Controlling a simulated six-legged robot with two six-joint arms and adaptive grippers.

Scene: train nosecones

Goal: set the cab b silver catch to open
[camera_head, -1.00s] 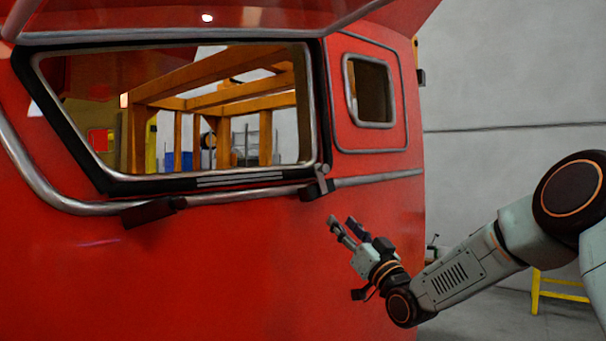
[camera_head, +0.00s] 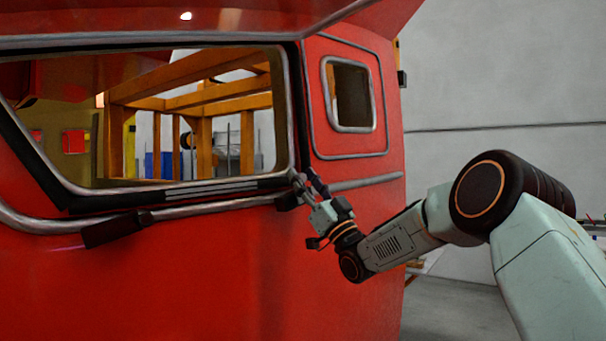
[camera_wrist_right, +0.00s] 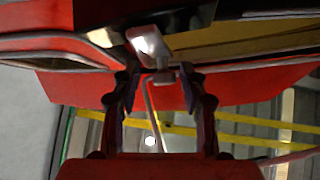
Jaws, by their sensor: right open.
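The silver catch (camera_head: 288,200) sits at the lower right corner of the red cab's big window frame. My right gripper (camera_head: 307,183) is right at it and partly covers it. In the right wrist view the catch (camera_wrist_right: 149,42) shows as a pale metal block with a small stem that reaches between the two open dark fingers (camera_wrist_right: 160,85). The fingers stand on either side of the stem, apart from it as far as I can tell. The catch's exact setting is hard to make out. My left gripper is not in view.
The red cab wall (camera_head: 200,280) fills the left and middle. A raised red panel (camera_head: 200,20) overhangs the window. A black handle (camera_head: 115,228) sits on the rail left of the catch. A small side window (camera_head: 352,95) is above right. Open floor lies at the right.

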